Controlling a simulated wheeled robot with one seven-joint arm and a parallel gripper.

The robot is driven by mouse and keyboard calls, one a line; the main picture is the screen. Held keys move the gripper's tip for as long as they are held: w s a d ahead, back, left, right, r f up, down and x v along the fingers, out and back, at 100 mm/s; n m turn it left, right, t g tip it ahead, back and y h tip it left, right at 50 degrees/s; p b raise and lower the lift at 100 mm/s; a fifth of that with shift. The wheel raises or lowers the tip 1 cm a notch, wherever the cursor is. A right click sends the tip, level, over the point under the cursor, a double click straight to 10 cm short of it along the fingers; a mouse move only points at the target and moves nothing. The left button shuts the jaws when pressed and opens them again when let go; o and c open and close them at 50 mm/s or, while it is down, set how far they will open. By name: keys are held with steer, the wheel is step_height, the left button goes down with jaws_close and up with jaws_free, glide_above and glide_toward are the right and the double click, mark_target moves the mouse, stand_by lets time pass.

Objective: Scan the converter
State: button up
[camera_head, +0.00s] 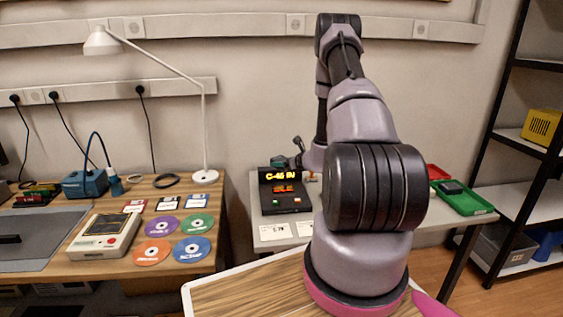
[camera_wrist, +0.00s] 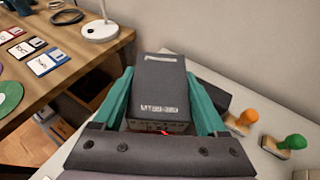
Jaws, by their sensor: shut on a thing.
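The converter is a dark grey box (camera_wrist: 160,80) with pale lettering on its top, between my gripper's (camera_wrist: 160,95) two green fingers in the wrist view. My gripper is shut on it. In the head view my gripper (camera_head: 284,162) is small and far off, above the back of the grey table, and the converter cannot be made out there. A black device (camera_head: 284,205) with a lit display reading "C-45 IN" and a second orange line, which looks like "IDLE", stands just below and in front of my gripper. It has a green and a red button.
Stamps with orange (camera_wrist: 247,116) and green (camera_wrist: 294,142) handles stand right of the converter. A green tray (camera_head: 462,205) with a dark item and a red tray (camera_head: 438,172) lie at the table's right. A wooden desk (camera_head: 120,192) with discs, floppy disks and a lamp is left.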

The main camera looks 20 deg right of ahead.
steer(key=shift+d+f, duration=0.1)
steer(key=shift+f, duration=3.05)
steer(key=shift+r, duration=3)
